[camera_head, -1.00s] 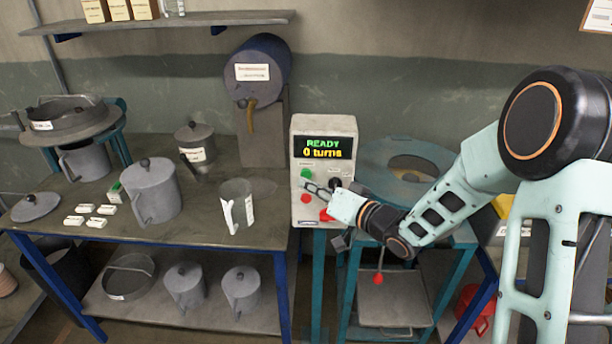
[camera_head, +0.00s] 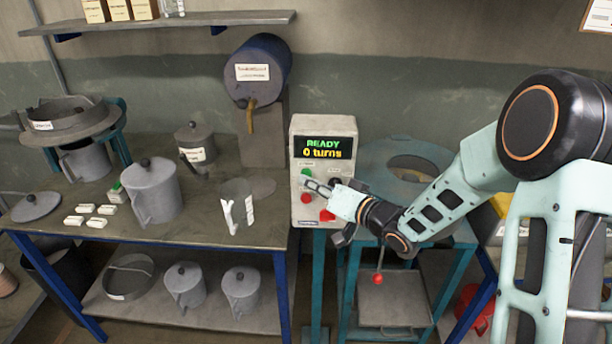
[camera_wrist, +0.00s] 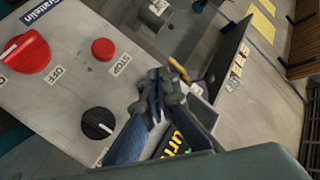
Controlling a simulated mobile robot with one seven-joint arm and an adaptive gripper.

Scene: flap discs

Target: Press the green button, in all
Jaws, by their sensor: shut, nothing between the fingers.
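The green button (camera_head: 307,172) is on the front of a pale control box (camera_head: 325,128), below its display (camera_head: 324,147). The display reads "READY 0 turns". My gripper (camera_head: 307,184) is shut and empty, its tips just below the green button in the head view. I cannot tell whether they touch the panel. In the wrist view my shut fingers (camera_wrist: 160,90) cover part of the panel, and the green button is not visible there.
The wrist view shows a red STOP button (camera_wrist: 104,49), a red OFF switch (camera_wrist: 24,52) and a black knob (camera_wrist: 98,123) close to my fingers. A table (camera_head: 215,228) with grey pots stands left of the box. A round teal stand (camera_head: 432,158) is on the right.

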